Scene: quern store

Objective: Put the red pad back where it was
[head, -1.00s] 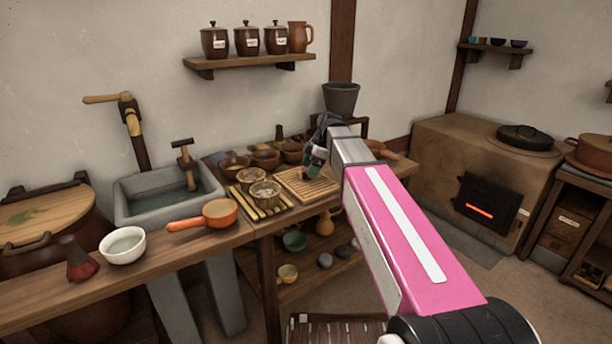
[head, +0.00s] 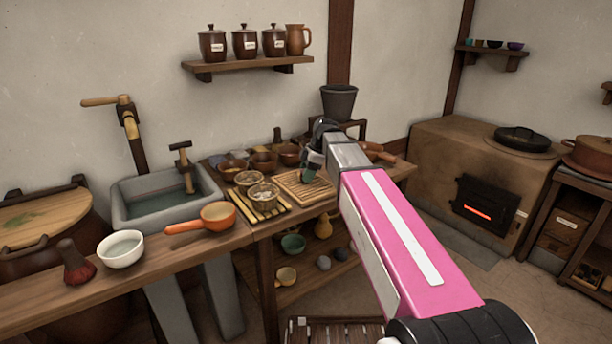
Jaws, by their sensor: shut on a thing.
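My gripper (head: 309,172) is small and dark at the far end of my pink arm, over the slatted wooden board (head: 292,186) on the worktop. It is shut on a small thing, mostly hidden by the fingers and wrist. I take this thing for the red pad, but its colour and shape do not show clearly. No other red pad shows on the worktop. I cannot tell whether the held thing touches the board.
Left of the board, two small bowls stand on a yellow slatted rack (head: 262,208). Several brown bowls (head: 264,161) stand behind. An orange-handled pan (head: 217,215), white bowl (head: 121,250) and red-bristled brush (head: 77,265) lie nearer. A grey bucket (head: 339,101) is behind my wrist.

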